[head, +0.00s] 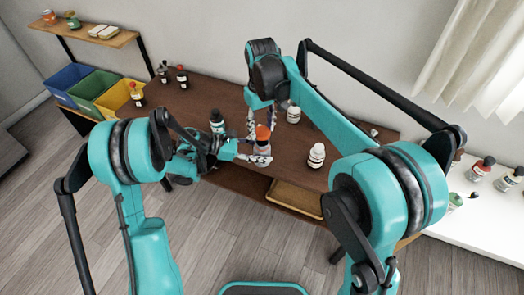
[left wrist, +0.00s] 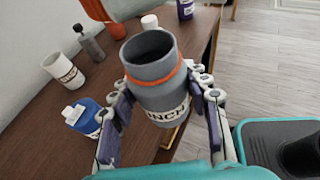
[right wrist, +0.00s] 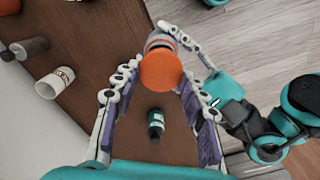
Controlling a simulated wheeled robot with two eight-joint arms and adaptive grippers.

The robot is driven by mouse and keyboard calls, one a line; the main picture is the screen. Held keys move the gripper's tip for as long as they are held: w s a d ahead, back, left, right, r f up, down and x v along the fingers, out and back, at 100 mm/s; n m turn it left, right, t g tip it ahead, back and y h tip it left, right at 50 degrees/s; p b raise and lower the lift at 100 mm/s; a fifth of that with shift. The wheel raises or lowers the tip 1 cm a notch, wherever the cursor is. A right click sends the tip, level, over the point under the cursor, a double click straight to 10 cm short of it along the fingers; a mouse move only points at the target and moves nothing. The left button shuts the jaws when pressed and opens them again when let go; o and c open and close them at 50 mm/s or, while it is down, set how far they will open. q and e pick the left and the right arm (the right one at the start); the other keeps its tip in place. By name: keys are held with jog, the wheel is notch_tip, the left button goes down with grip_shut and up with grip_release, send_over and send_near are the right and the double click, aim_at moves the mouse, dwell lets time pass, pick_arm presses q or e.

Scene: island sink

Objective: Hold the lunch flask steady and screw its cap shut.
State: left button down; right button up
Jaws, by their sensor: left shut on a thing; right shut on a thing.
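The lunch flask (head: 260,147) is a grey cylinder with an orange band and dark lettering. In the left wrist view the flask (left wrist: 158,75) stands upright with its mouth open. My left gripper (left wrist: 160,100) is shut around its sides. The orange cap (right wrist: 160,70) lies between the fingertips of my right gripper (right wrist: 158,82), which is shut on it. In the head view the cap (head: 263,132) appears just above the flask, and the left wrist view shows the mouth uncovered. In the right wrist view the cap hides most of the flask.
Blue, green and yellow bins (head: 122,98) sit at the left.

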aim_at(261, 130)
jog(key=shift+f, duration=0.75)
jog(key=shift+f, duration=0.85)
jog(key=shift+f, duration=0.55)
dwell(0.3)
